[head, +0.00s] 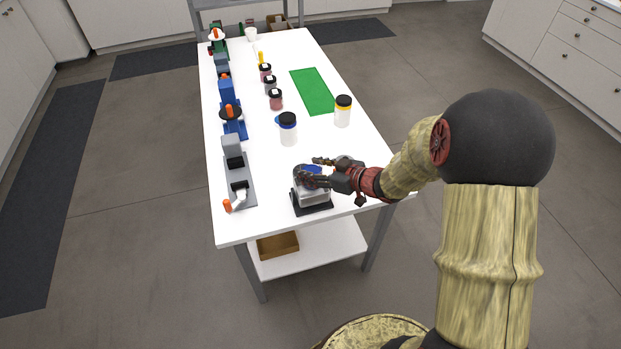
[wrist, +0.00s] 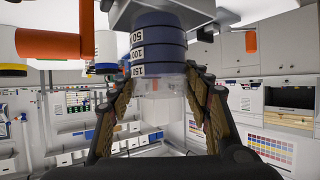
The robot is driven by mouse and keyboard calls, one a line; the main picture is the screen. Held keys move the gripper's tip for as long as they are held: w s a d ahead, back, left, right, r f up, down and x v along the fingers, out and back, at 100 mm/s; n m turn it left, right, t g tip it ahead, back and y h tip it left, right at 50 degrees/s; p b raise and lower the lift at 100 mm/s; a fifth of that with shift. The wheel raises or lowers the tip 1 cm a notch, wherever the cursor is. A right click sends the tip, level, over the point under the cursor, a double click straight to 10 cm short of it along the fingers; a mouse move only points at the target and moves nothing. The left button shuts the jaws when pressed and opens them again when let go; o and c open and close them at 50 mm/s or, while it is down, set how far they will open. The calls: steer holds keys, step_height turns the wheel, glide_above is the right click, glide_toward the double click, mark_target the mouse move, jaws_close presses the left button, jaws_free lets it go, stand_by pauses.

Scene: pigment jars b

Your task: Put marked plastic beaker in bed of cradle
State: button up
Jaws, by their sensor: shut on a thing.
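The marked plastic beaker (wrist: 158,85) is clear, with dark blue bands numbered 50, 100 and 150. In the wrist view it is between the two fingers of my gripper (wrist: 168,105), which is shut on it. In the head view my gripper (head: 316,172) covers most of the beaker, and a blue patch (head: 310,169) shows between the fingers. Directly under it is a grey block on a black base (head: 312,207), which looks like the cradle. In the wrist view a grey part (wrist: 122,14) is close to the beaker's banded end. I cannot tell whether they touch.
Left of the gripper stands a grey fixture (head: 239,187) with an orange-tipped lever. More devices line the table's left edge. The table (head: 262,222) is clear at the front left.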

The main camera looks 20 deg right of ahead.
steer(key=shift+w+a+f+b, duration=0.1)
steer(key=shift+w+f+b, duration=0.1)
steer(key=shift+f+b, duration=1.3)
steer(key=shift+f+p, duration=0.35)
steer(key=shift+p, duration=0.05)
steer(key=shift+f, duration=0.1)
steer(key=o, duration=1.3)
